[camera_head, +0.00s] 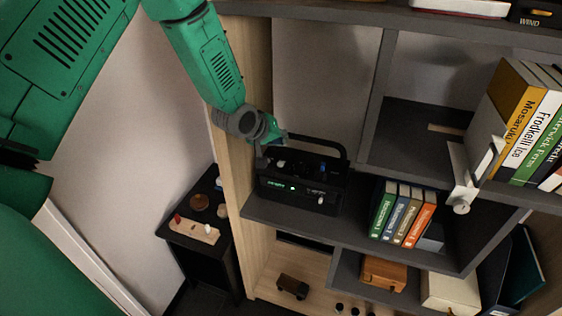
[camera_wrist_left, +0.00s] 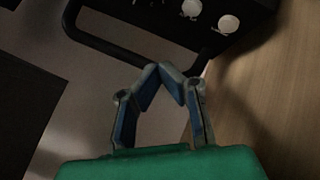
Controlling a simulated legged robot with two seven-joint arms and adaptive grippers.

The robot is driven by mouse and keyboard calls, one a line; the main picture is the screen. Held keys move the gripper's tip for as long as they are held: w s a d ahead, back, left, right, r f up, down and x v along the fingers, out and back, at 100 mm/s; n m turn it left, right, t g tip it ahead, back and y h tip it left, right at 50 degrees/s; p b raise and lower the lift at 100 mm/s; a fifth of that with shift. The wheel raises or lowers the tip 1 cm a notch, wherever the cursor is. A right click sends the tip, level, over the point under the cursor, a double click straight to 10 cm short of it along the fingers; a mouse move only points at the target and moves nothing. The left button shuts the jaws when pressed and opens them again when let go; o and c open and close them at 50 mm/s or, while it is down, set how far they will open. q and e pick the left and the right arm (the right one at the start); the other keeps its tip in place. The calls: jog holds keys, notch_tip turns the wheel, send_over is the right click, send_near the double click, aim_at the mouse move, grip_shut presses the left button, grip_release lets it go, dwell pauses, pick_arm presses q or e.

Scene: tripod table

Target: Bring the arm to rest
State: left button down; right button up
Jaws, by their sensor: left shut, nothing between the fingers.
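My left arm reaches down from the top of the head view. Its gripper (camera_head: 275,137) is by the upper left of a black box with a handle, knobs and a small green light (camera_head: 290,188). In the left wrist view the fingers (camera_wrist_left: 161,70) meet at their tips, with nothing between them. The box's knobbed face (camera_wrist_left: 215,12) and black handle (camera_wrist_left: 130,50) lie beyond the fingers. I cannot tell whether the fingers touch the box. My right gripper is not in view.
The box stands on a dark shelf (camera_head: 330,226) beside a wooden side panel (camera_head: 240,200). Several books (camera_head: 402,213) stand to its right; more books (camera_head: 520,110) are higher up. A small black table (camera_head: 193,241) is at lower left. A white bracket (camera_head: 462,180) juts out at right.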

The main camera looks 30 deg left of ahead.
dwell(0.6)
pick_arm(q)
jog(key=s+d+f+m+g+b, duration=0.1)
jog(key=s+d+f+m+g, duration=0.15)
jog(key=s+f, duration=0.5)
jog(key=s+d+f+m+g+b, duration=0.1)
jog(key=s+d+f, duration=0.3)
jog(key=s+f, duration=0.35)
jog(key=s+d+f+m+g+b, duration=0.1)
jog(key=s+f+m+g, duration=0.1)
jog(key=s, duration=1)
jog(key=s+d+f+m+g+b, duration=0.1)
jog(key=s+f+m+g, duration=0.2)
jog(key=s, duration=0.9)
notch_tip(320, 180, down, 3)
jog(key=shift+d+r+y+b, duration=0.2)
jog(key=shift+d+y+b, duration=0.15)
jog(key=shift+y+b, duration=0.05)
